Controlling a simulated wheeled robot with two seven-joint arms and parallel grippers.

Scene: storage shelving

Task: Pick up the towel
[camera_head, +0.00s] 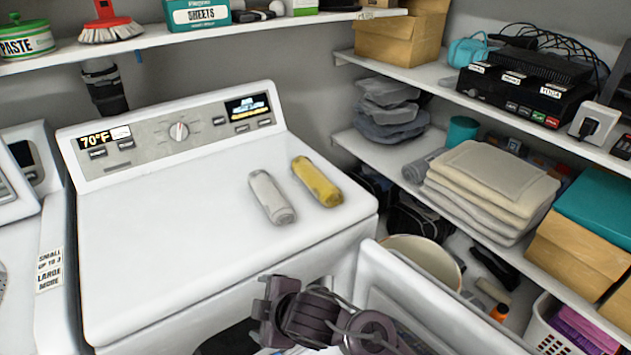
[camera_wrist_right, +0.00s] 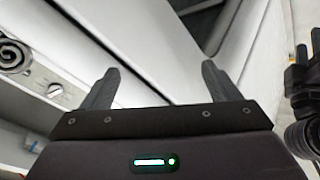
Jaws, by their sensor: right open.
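Two rolled towels lie on top of the white machine in the head view. One is a grey rolled towel (camera_head: 271,197) and the other is a yellow rolled towel (camera_head: 317,182), to its right. A stack of folded beige and grey towels (camera_head: 488,185) sits on the lower right shelf. My right gripper (camera_wrist_right: 160,70) is open in the right wrist view, with nothing between its fingers. No towel shows in the wrist view. A dark arm of mine shows at the bottom of the head view, below the machine's top and apart from the towels. My left gripper is not clearly seen.
The white machine (camera_head: 170,235) has a mostly bare top. An open white door (camera_head: 430,310) stands at its front right. A beige bin (camera_head: 425,262) and a white basket (camera_head: 550,330) stand beyond it. Shelves with boxes (camera_head: 400,35) line the right wall.

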